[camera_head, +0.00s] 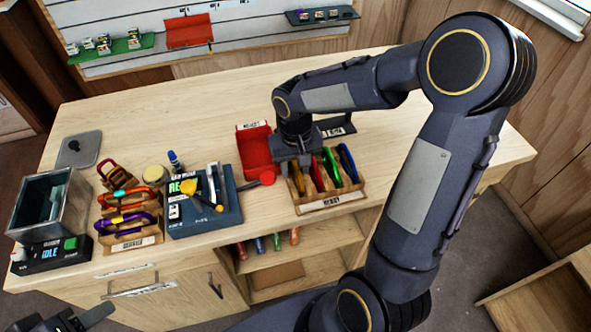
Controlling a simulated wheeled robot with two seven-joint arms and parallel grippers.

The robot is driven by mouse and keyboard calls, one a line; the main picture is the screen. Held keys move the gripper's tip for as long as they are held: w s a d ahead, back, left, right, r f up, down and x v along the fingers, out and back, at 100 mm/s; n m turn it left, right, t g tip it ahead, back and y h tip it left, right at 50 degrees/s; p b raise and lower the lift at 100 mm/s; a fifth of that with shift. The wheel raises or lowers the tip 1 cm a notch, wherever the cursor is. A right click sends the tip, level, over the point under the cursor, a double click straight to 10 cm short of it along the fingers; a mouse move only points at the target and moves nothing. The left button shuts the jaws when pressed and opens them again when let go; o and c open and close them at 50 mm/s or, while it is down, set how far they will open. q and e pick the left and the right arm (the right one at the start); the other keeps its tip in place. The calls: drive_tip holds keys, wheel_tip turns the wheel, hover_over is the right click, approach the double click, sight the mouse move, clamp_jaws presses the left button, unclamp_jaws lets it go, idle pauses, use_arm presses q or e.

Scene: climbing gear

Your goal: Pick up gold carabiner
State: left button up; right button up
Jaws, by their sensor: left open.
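A gold carabiner (297,182) stands at the left end of a wooden slotted rack (333,201) on the bench. Red (316,174), green (331,167) and blue (347,163) carabiners stand in the slots to its right. My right gripper (296,168) points down over the left end of the rack, right at the gold carabiner. It covers the carabiner's upper part. I cannot tell whether its fingers touch or close on it. My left gripper (76,318) is open at the bottom left corner, partly cut off, away from the rack.
To the left are a dark blue box with tools (205,222), another rack of carabiners (130,243), a metal bin (42,210) and a device reading "IDLE" (50,254).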

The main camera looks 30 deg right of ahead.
drive_tip(key=shift+c, duration=0.5)
clamp_jaws()
drive_tip(key=shift+r, duration=0.15)
drive_tip(key=shift+r, duration=0.3)
wheel_tip(320, 180, up, 2)
drive_tip(key=s+a+r+b, duration=0.2)
drive_tip(key=s+a+r, duration=0.3)
drive_tip(key=a+r, duration=0.5)
drive_tip(key=a, duration=0.3)
drive_tip(key=shift+s+b, duration=0.2)
drive_tip(key=shift+b, duration=0.15)
drive_tip(key=shift+r, duration=0.1)
